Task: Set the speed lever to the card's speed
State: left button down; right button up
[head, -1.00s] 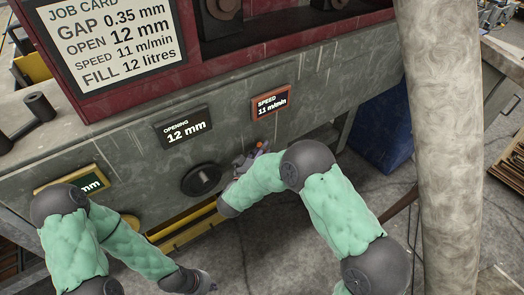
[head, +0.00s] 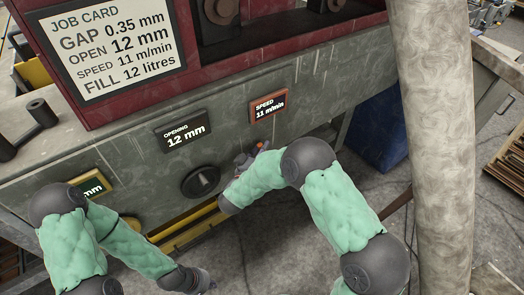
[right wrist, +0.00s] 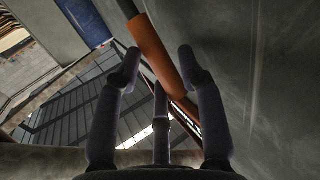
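The job card (head: 115,50) at the upper left reads SPEED 11 m/min. The speed display (head: 268,106) on the machine front also reads 11 m/min. The speed lever's orange grip (right wrist: 160,58) shows in the right wrist view between the spread fingers of my right gripper (right wrist: 158,72), which is open around it with visible gaps. In the head view my right gripper (head: 247,160) is below the speed display, partly hidden by my forearm, with a little orange (head: 263,146) at its tips. My left gripper (head: 205,281) hangs low, away from the panel; its fingers are unclear.
The opening display (head: 183,131) reads 12 mm, above a black round knob (head: 201,181). A thick pale duct (head: 432,150) stands at the right, beside a blue bin (head: 382,128).

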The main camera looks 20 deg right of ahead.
jog(key=v, duration=1.2)
dwell(0.5)
notch_tip(320, 180, down, 19)
jog(key=d+n+g+y, duration=0.2)
jog(key=n+g+y, duration=0.15)
jog(key=y, duration=0.55)
jog(key=s+a+f+g+y, duration=0.1)
jog(key=s+f+g+y, duration=0.2)
jog(key=s, duration=0.8)
jog(key=s+a+f+g+y+p, duration=0.1)
jog(key=s+f+g, duration=0.4)
jog(key=s, duration=0.6)
jog(key=shift+f+g+y, duration=0.3)
jog(key=shift+g+y, duration=0.45)
jog(key=shift+y, duration=0.15)
